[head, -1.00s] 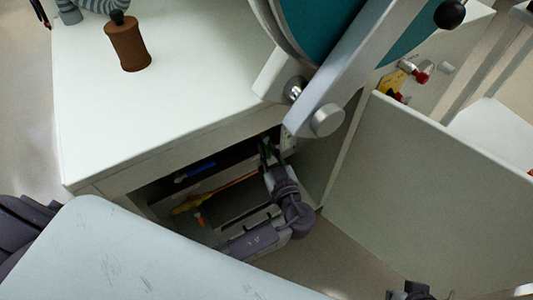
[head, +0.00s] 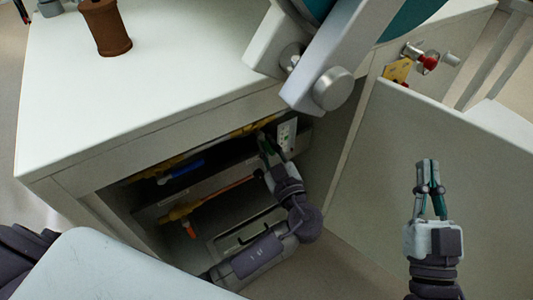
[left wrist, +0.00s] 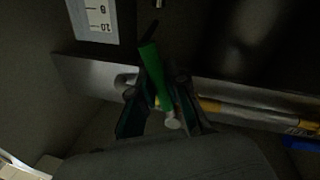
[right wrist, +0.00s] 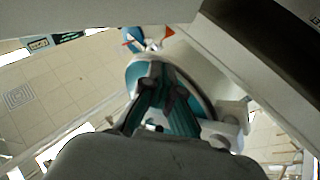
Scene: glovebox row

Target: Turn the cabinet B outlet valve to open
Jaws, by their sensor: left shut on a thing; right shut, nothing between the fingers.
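My left gripper (head: 264,146) reaches into the open cabinet under the white counter. In the left wrist view its fingers are shut on a green lever handle (left wrist: 152,65), which sits by a pipe with yellow parts (left wrist: 210,104). The lever's valve body is mostly hidden by the fingers. No label naming the valve or cabinet can be read clearly. My right gripper (head: 428,178) is shut and empty, raised in front of the open cabinet door (head: 450,140).
A blue handle (head: 187,168) and a yellow valve with an orange pipe (head: 183,211) are also inside the cabinet. A white marked plate (head: 286,135) is beside my left gripper. A brown cylinder (head: 105,28) stands on the counter (head: 90,110). Red-knobbed fittings (head: 430,61) are behind the door.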

